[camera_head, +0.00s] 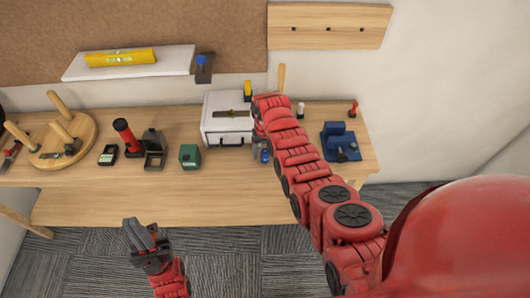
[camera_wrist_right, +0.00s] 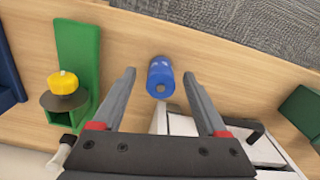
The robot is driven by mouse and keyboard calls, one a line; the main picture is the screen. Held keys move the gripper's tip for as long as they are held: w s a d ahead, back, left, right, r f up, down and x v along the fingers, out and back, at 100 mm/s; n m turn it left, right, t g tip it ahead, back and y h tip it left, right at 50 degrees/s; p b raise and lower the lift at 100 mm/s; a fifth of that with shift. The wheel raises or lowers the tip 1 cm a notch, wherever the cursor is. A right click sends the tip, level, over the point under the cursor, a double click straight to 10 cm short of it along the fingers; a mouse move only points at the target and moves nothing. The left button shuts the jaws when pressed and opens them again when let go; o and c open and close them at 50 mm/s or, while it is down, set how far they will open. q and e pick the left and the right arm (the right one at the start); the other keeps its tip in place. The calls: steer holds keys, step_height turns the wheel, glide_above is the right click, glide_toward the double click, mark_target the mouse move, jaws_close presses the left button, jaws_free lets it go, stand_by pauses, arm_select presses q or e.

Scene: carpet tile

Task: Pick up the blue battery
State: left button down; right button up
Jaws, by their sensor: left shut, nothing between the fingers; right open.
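The blue battery (camera_head: 265,155) stands on the wooden bench just in front of the white case, close to the end of my right arm. In the right wrist view the battery (camera_wrist_right: 160,80) shows as a blue cylinder between the spread fingertips and beyond them. My right gripper (camera_wrist_right: 159,75) is open, with nothing held. In the head view it is mostly hidden by the arm near the case. My left gripper (camera_head: 140,236) is shut and empty, low in front of the bench and away from the battery.
The white case (camera_head: 222,121) stands right beside the battery. A green box (camera_head: 190,156) is to the left, a blue tool (camera_head: 341,142) to the right. In the right wrist view a green stand (camera_wrist_right: 78,62) with a yellow knob (camera_wrist_right: 62,83) is near the left finger. Bare wood surrounds the battery's front.

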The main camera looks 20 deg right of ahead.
steer(key=shift+f, duration=0.95)
jaws_close()
